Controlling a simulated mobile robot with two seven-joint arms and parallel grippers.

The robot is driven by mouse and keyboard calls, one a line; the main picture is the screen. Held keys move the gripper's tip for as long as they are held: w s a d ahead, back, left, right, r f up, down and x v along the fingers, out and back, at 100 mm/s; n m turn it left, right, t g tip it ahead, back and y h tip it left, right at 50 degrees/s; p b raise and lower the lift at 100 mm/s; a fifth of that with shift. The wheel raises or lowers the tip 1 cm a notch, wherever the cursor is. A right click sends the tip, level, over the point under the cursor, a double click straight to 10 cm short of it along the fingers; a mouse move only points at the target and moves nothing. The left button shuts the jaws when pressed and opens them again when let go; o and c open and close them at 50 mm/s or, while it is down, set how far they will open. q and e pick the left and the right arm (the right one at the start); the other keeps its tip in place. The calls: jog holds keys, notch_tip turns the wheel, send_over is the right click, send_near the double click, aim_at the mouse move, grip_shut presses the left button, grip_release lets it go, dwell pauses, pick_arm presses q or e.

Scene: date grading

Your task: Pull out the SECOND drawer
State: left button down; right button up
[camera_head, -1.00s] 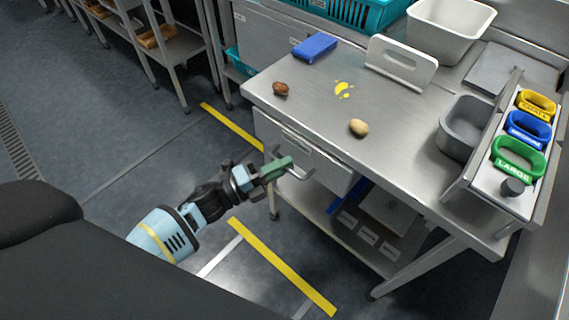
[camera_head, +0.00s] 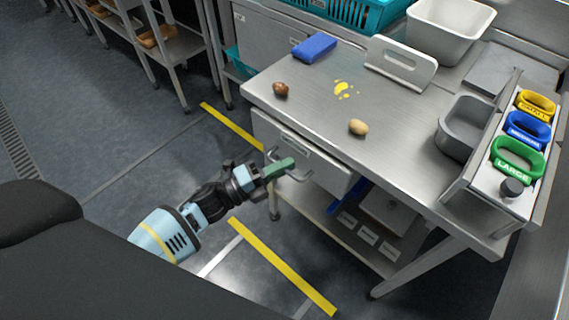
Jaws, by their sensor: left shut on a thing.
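The steel drawer (camera_head: 322,168) under the front of the worktable (camera_head: 300,107) has a label on its face and a bar handle (camera_head: 300,176). Its front stands slightly out from the table. My left gripper (camera_head: 279,168), with green fingers, is shut on the handle. The fingers hide the handle's middle part. The inside of the drawer is hidden under the tabletop. My right gripper is not in view.
A brown date (camera_head: 280,89), a pale date (camera_head: 358,127) and a blue block (camera_head: 314,47) lie on the tabletop. A grey tub (camera_head: 463,130) and the ring rack stand right. A lower shelf (camera_head: 345,232) is below the drawer. The floor in front is clear.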

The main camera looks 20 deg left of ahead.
pick_arm(q)
jog(key=s+a+p, duration=0.1)
jog(key=s+a, duration=0.2)
jog(key=s, duration=0.5)
jog(key=s+a+p, duration=0.2)
jog(key=s+a, duration=0.1)
jog(key=s, duration=0.6)
jog(key=shift+a, duration=0.1)
jog(key=c, duration=1.8)
grip_release()
jog(key=v, duration=0.7)
jog(key=shift+s+a, duration=0.3)
